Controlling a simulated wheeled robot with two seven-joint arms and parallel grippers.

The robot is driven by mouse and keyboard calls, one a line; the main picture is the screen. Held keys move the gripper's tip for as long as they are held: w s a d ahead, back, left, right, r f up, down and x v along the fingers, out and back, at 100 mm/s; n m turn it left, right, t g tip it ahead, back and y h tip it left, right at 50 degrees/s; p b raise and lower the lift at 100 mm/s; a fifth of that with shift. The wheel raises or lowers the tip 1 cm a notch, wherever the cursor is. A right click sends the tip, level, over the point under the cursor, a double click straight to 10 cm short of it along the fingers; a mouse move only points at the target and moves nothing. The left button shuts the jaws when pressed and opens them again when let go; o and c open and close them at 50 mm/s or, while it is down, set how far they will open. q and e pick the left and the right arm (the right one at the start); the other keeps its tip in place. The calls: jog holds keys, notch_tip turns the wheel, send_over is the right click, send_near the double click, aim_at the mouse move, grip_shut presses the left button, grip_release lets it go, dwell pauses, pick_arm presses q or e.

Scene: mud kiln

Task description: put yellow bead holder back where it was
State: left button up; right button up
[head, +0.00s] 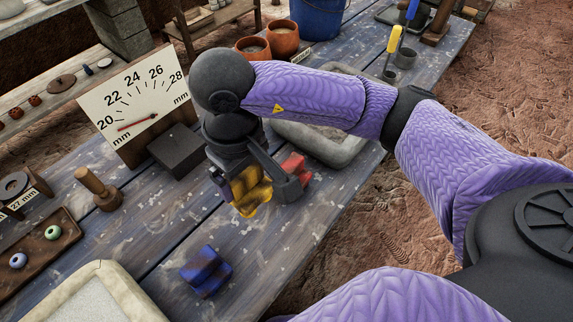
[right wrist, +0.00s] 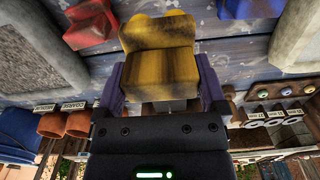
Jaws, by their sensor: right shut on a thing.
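The yellow bead holder (head: 252,196) is a blocky, worn yellow piece. My right gripper (head: 250,180) is shut on it and points down over the blue table. In the right wrist view the holder (right wrist: 160,65) sits between the two fingers of the gripper (right wrist: 160,84). I cannot tell whether its underside touches the table. A red holder (head: 298,168) is just beyond it, partly hidden by a finger. A blue holder (head: 207,272) stands apart, nearer the front. Both also show in the right wrist view, red (right wrist: 90,25) and blue (right wrist: 250,8). My left gripper is out of view.
A dial gauge board (head: 135,100) and a dark block (head: 176,150) stand left of the gripper. A wooden peg (head: 98,188) and a bead tray (head: 62,246) are farther left. Pale-rimmed trays lie front left (head: 100,272) and behind the arm (head: 335,150). Table between yellow and blue is clear.

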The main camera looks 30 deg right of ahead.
notch_tip(320, 180, down, 11)
jog(key=shift+s+a+r+b, duration=0.1)
jog(key=shift+a+r+b, duration=0.05)
jog(key=shift+b, duration=1.05)
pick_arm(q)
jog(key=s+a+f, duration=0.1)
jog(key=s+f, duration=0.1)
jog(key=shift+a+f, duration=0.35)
pick_arm(e)
jog(key=shift+r, duration=0.15)
jog(key=o, duration=1.2)
jog(key=shift+f, duration=0.2)
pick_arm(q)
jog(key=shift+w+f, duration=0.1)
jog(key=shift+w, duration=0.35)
pick_arm(e)
jog(key=shift+o, duration=0.5)
jog(key=shift+r, duration=0.1)
notch_tip(320, 180, up, 12)
jog(key=p, duration=0.3)
jog(key=shift+r, duration=0.15)
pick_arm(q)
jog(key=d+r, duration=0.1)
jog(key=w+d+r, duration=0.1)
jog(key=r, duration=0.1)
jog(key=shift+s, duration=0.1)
